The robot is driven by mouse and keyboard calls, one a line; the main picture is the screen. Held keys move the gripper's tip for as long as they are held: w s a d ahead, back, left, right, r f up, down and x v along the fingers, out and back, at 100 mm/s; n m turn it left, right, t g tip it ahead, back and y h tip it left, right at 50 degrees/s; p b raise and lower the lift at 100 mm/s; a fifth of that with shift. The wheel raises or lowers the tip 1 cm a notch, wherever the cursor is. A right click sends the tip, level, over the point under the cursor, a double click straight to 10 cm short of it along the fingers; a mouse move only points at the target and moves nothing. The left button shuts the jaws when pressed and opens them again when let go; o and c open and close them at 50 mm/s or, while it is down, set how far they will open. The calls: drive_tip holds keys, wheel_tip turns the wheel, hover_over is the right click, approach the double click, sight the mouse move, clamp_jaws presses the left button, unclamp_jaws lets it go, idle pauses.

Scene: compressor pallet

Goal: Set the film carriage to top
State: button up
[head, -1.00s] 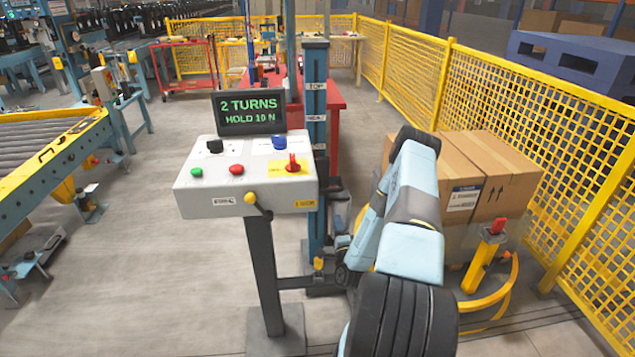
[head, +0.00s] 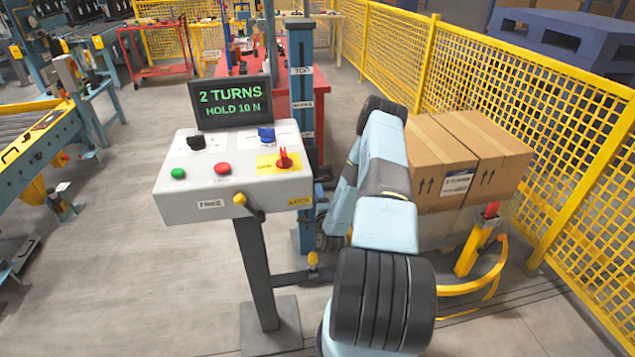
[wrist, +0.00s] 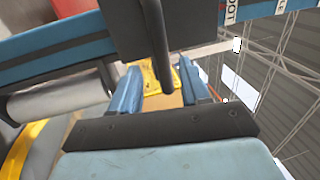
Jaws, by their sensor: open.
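The blue mast (head: 300,120) stands behind the control console and bears level labels, with TOP (head: 302,70) near its upper end. In the wrist view the mast (wrist: 50,47) crosses the picture, with a label that seems to read BOT (wrist: 231,12). A dark block (wrist: 145,28), seemingly the film carriage, sits in front of the mast there. A dark bar (wrist: 166,85) reaches from it between my fingers. My gripper (wrist: 160,68) is open, with one blue finger on each side of the bar. I cannot tell whether they touch it. In the head view my arm hides the gripper.
The console (head: 235,185) has buttons, knobs and a screen (head: 231,103) reading "2 TURNS HOLD 10 N". Wrapped cartons (head: 445,150) stand right of my arm, near a yellow post (head: 473,250) and mesh fence (head: 510,110). A pale roll (wrist: 60,102) lies beside the mast.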

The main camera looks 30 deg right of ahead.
sight(315, 182)
drive_tip(key=x, duration=0.6)
drive_tip(key=shift+w+d, duration=0.1)
drive_tip(key=shift+w, duration=0.3)
drive_tip(key=shift+r, duration=0.1)
clamp_jaws()
